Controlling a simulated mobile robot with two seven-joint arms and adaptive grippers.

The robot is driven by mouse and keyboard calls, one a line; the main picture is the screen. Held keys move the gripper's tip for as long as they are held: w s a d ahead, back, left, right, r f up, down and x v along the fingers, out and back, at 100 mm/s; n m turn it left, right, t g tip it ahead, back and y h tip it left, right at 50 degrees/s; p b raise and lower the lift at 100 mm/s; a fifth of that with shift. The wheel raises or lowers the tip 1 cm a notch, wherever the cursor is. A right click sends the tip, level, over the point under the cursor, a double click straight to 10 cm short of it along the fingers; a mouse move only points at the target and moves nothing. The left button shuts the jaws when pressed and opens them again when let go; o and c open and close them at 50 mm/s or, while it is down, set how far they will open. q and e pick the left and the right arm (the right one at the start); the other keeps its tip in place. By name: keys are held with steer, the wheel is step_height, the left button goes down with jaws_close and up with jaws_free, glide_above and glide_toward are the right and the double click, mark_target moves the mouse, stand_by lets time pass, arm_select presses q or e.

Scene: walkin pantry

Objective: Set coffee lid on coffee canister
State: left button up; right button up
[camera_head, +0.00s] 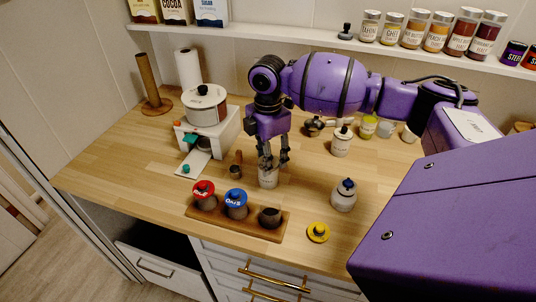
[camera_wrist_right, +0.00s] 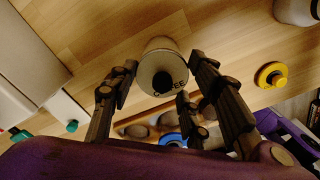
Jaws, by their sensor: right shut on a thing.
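The coffee canister (camera_head: 268,181) is a pale cylinder on the counter, directly below my right gripper (camera_head: 272,161). In the right wrist view the pale cylinder (camera_wrist_right: 160,53) bears dark COFFEE lettering and a dark round part at its middle. My right gripper (camera_wrist_right: 163,64) points down and is shut on the coffee lid at the canister's top, a finger on each side. The fingers hide much of the lid, and I cannot tell whether it touches the canister. My left gripper is not in view.
A wooden tray (camera_head: 247,227) holds a red-lidded jar (camera_head: 204,194), a blue-lidded jar (camera_head: 236,203) and a dark open-looking one. A yellow lid (camera_head: 318,232) lies at the front. Pale canisters (camera_head: 344,195) stand right, a white appliance (camera_head: 208,138) left.

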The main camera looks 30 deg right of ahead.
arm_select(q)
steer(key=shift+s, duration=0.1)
arm_select(e)
steer(key=o, duration=1)
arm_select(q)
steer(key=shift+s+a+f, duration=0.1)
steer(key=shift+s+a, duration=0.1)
arm_select(e)
steer(key=shift+o, duration=0.2)
steer(key=o, duration=0.5)
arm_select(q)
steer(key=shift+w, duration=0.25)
